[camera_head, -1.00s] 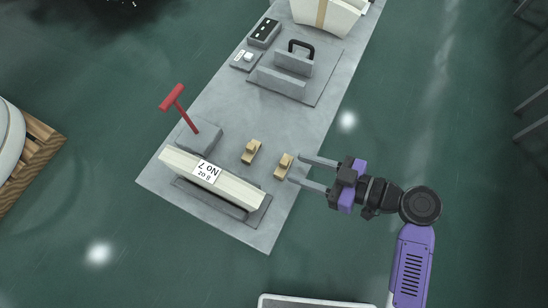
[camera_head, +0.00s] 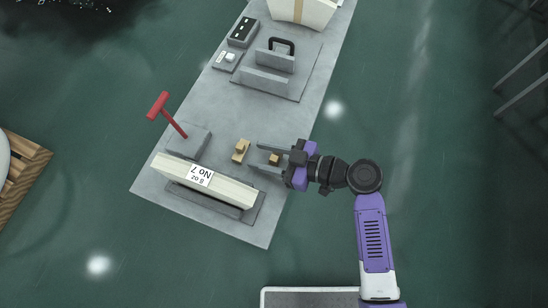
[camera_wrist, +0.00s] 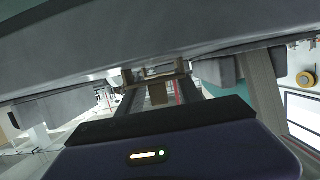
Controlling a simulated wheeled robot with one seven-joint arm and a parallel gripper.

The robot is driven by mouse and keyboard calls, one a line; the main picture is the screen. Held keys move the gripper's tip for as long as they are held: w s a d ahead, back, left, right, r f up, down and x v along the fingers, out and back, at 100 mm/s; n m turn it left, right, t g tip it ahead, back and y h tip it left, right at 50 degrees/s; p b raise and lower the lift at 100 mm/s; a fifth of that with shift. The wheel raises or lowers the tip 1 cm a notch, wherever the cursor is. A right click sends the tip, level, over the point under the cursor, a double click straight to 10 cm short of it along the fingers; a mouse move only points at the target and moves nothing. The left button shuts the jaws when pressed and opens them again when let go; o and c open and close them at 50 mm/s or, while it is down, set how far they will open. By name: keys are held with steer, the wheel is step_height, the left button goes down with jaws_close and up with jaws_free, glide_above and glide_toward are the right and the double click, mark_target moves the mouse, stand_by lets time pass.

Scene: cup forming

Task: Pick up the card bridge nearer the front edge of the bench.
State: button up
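Two small tan card bridges stand on the grey bench (camera_head: 222,112). The one nearer the bench's right-hand edge (camera_head: 275,159) lies between the two fingers of my gripper (camera_head: 254,157). My gripper is open, with a finger on either side of that bridge and a gap visible in the head view. The other bridge (camera_head: 241,150) stands just left of the fingertips. In the wrist view, a tan block (camera_wrist: 158,93) shows between the fingers; its lower part and any contact are hard to make out.
A long cream bar labelled "No 7" (camera_head: 225,184) lies below the bridges on a dark base. A grey block with a red-handled tool (camera_head: 170,117) stands to the left. A grey fixture (camera_head: 265,81) and small boxes (camera_head: 243,31) stand further up. Bench between is clear.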

jaws_close()
